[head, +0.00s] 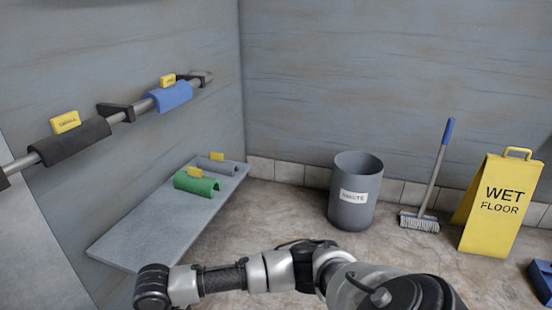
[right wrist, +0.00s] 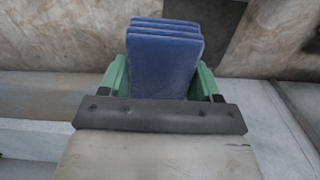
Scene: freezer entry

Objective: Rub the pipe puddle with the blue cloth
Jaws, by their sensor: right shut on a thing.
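In the right wrist view a folded blue cloth (right wrist: 165,60) with several layers sits between the green fingers of my right gripper (right wrist: 162,75), which is shut on it. An arm crosses the bottom of the head view, but no gripper shows there. My left gripper is in neither view. A metal pipe (head: 129,116) runs along the left wall, with a black sleeve (head: 72,142) and a blue sleeve (head: 172,97) over it. I cannot make out a puddle in either view.
A grey shelf (head: 140,230) below the pipe bears a green piece (head: 197,184) and a grey piece (head: 219,167). A waste bin (head: 355,190), a brush (head: 420,220) and a yellow wet floor sign (head: 499,205) stand along the back. A blue object (head: 541,280) shows at the right edge.

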